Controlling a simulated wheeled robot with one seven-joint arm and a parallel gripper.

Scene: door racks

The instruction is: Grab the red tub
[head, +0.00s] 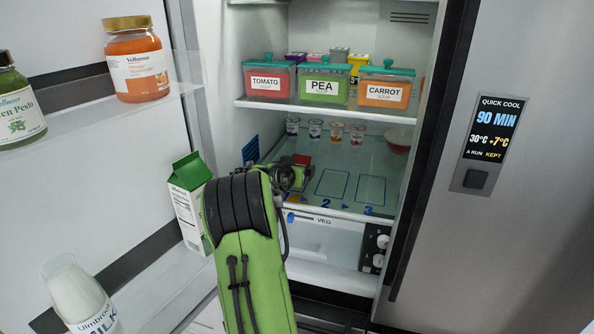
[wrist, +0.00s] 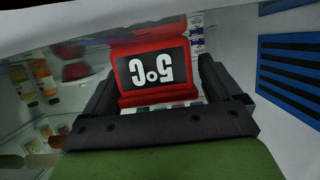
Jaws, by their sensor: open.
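A red, box-like thing (wrist: 155,62) with a dark "5°C" panel, upside down in the wrist view, sits between the two black fingers of my gripper (wrist: 158,85). The fingers stand open, one on each side of it. In the head view it is a small red patch (head: 302,160) at my gripper (head: 290,174), over the lower glass shelf, partly hidden by my arm. A clear tub of red "TOMATO" soup (head: 267,83) with a teal lid stands on the upper shelf, above and apart from my gripper. Which red thing is the tub is unclear.
Pea (head: 324,86) and carrot (head: 385,90) tubs stand beside the tomato one. Several small cups (head: 336,131) and a red bowl (head: 398,138) stand at the back of the lower shelf (head: 350,190). A green carton (head: 190,198) stands in the open door, left of my arm.

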